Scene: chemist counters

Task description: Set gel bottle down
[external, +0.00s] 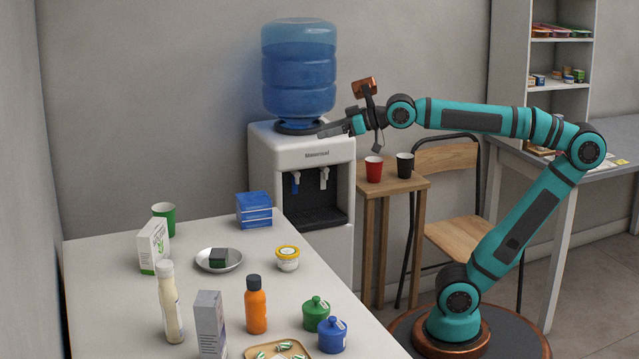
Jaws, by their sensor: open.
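My gripper (345,138) is raised in the air in front of the water dispenser, to the right of its blue jug. Its fingers are spread wide and I see nothing between them. On the white counter (105,290) stand an orange bottle (256,311) with a dark cap and a pale cream bottle (171,308) with a white cap, both upright. I cannot tell which of them, if either, is the gel bottle. Both are well to the lower left of my gripper, apart from it.
The counter also holds a grey box (211,325), green pot (316,313), blue pot (332,335), wooden tray (250,354), dish (232,262), yellow-lidded jar (288,260) and blue box (254,210). The water dispenser (290,150), small stand (408,182) with cups and chair (470,233) are near my arm.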

